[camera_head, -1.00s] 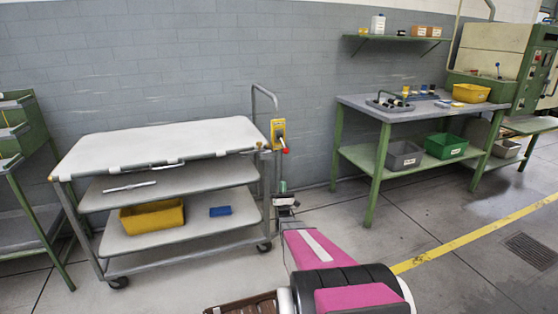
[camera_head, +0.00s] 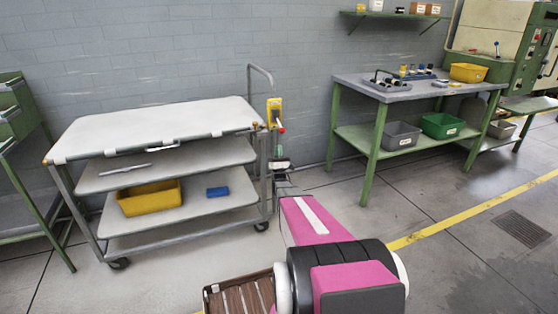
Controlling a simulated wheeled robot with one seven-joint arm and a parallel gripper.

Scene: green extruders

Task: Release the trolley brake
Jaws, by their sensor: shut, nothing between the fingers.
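The trolley (camera_head: 225,180) stands against the wall at the left, with three grey-white shelves and a tall bent handle at its right end. A yellow brake box (camera_head: 274,108) is fixed by the handle, with a small red-ended lever (camera_head: 281,130) at its lower right. My gripper (camera_head: 279,152) is small in the view, at the end of my pink arm. It is shut and empty, below the box and lever, close to the trolley's right-hand posts. The gap to the lever is small, and I cannot tell its depth. The fingers are hard to make out.
A yellow bin (camera_head: 150,198) and a blue box (camera_head: 218,192) sit on the trolley's bottom shelf. A green workbench (camera_head: 345,110) with bins stands to the right. Green shelving (camera_head: 14,130) stands at the far left. The floor right of my arm is clear.

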